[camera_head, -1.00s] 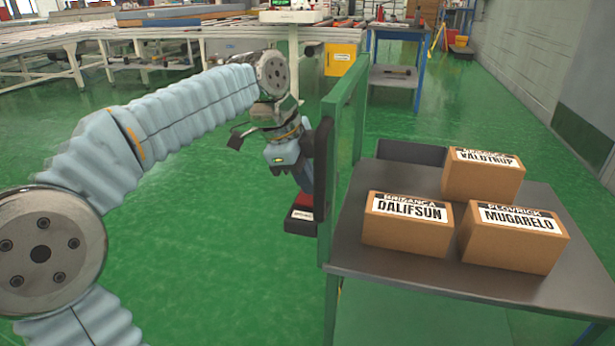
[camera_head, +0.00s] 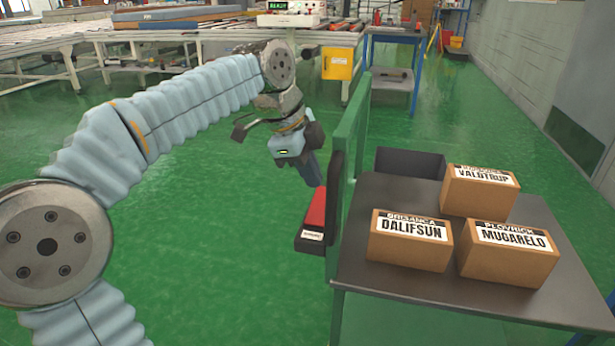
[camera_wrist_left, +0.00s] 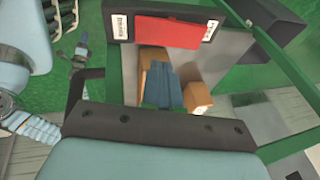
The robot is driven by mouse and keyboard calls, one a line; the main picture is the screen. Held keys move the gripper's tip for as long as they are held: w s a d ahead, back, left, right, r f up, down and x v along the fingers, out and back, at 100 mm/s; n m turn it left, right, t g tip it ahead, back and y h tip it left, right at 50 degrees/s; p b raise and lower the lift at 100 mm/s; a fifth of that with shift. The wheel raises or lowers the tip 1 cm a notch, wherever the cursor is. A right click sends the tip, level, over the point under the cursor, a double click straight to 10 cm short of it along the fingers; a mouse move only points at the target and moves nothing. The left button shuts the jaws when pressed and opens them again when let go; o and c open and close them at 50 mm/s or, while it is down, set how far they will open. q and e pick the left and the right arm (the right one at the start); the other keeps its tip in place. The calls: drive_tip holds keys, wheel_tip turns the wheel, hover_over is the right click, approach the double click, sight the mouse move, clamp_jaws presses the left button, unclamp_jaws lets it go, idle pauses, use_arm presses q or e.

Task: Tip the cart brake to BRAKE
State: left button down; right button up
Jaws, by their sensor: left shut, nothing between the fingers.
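The cart (camera_head: 480,285) has a grey top and a green upright frame (camera_head: 350,150) on its left side. A red brake pedal (camera_head: 316,210) sits on a black housing (camera_head: 309,243) outside that frame. In the left wrist view the red pedal (camera_wrist_left: 170,33) lies between two white labels, too small to read; I cannot tell which way it is tipped. My left gripper (camera_head: 313,175) is shut and empty, pointing down just above the pedal's far end. Its blue-grey fingers (camera_wrist_left: 164,88) show below the pedal in the wrist view, apparently apart from it. My right gripper is not in view.
Several cardboard boxes stand on the cart, one labelled DALIFSUN (camera_head: 410,240), beside a dark open bin (camera_head: 410,162). A roller conveyor (camera_head: 180,40) and a yellow box (camera_head: 338,63) are behind. The green floor left of the cart is clear.

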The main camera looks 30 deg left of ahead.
use_arm(q)
drive_tip(key=p+v, duration=0.1)
drive_tip(key=v, duration=0.6)
drive_tip(key=shift+s+r, duration=0.2)
drive_tip(key=shift+r, duration=0.15)
